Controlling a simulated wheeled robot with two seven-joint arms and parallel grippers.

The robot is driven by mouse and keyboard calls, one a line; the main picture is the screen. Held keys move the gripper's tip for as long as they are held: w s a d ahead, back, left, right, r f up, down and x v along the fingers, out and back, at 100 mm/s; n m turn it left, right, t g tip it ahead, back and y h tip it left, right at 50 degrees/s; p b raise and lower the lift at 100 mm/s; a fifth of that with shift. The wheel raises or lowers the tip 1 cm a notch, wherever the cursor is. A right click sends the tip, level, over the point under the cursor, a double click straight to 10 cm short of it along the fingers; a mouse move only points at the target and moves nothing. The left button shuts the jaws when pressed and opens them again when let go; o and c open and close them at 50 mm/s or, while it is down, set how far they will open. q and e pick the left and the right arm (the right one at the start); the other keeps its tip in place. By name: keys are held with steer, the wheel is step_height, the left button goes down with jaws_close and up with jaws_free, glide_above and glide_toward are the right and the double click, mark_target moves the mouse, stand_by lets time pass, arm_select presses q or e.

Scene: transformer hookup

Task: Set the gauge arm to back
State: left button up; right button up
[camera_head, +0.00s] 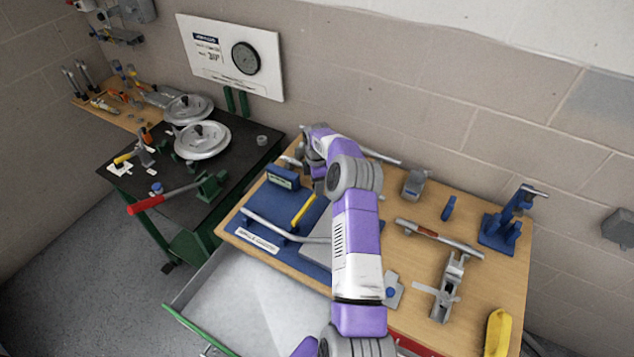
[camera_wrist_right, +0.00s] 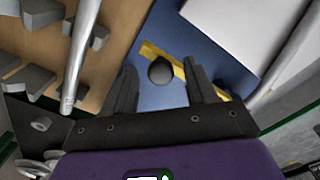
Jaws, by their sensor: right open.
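The gauge arm (camera_wrist_right: 190,72) is a yellow bar with a dark round knob (camera_wrist_right: 160,70), on a blue base plate (camera_wrist_right: 166,28). In the head view, the yellow bar (camera_head: 303,209) lies slanted on the blue plate (camera_head: 263,213), its upper end close to my right arm. My right gripper (camera_wrist_right: 163,88) is open. In the right wrist view its two dark fingers stand on either side of the knob, with nothing gripped. I cannot tell how far above the plate they are. In the head view my right arm hides most of this gripper. My left gripper is not in view.
A blue gauge box (camera_head: 283,177) and a curved grey handle (camera_head: 270,229) stand near the bar. The wooden bench top (camera_head: 425,209) holds several tools on the right. An open drawer (camera_head: 238,295) sticks out in front. A black table (camera_head: 140,188) stands left.

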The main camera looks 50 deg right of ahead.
step_height(320, 180, up, 8)
steer(key=shift+f, duration=0.2)
stand_by(0.7)
